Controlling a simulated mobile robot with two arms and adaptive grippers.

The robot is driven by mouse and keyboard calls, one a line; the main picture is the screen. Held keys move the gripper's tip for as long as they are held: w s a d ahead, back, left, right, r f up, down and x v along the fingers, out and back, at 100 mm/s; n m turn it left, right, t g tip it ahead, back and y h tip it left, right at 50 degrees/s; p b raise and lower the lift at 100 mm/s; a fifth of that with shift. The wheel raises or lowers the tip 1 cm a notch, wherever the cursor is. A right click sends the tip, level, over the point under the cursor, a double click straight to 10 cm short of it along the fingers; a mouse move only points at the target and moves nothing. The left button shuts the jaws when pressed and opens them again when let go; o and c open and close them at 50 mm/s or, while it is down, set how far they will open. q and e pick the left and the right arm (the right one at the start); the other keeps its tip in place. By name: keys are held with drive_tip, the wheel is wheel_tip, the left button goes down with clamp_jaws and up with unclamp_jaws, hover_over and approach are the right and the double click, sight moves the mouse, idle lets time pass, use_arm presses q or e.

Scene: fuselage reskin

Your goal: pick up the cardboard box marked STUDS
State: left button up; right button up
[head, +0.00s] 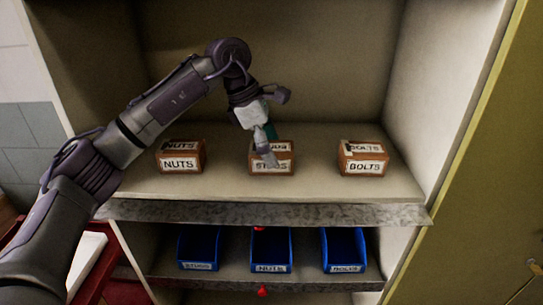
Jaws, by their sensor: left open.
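The cardboard box marked STUDS (286,167) stands in the middle of the upper shelf, with a white label on its front and another on its top. My left gripper (267,150) reaches down over this box from the upper left. It is open, and its fingers cover part of both labels. I cannot tell whether the fingers touch the box. My right gripper does not show.
A NUTS box (180,158) stands to the left and a BOLTS box (364,158) to the right on the same shelf (225,187). Below are blue bins marked STUDS (198,252), NUTS (270,252) and BOLTS (343,252). Cabinet walls bound both sides.

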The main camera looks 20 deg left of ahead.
use_arm(q)
drive_tip(key=shift+f, duration=0.25)
drive_tip(key=shift+c, duration=0.2)
idle(0.3)
drive_tip(key=c, duration=1.6)
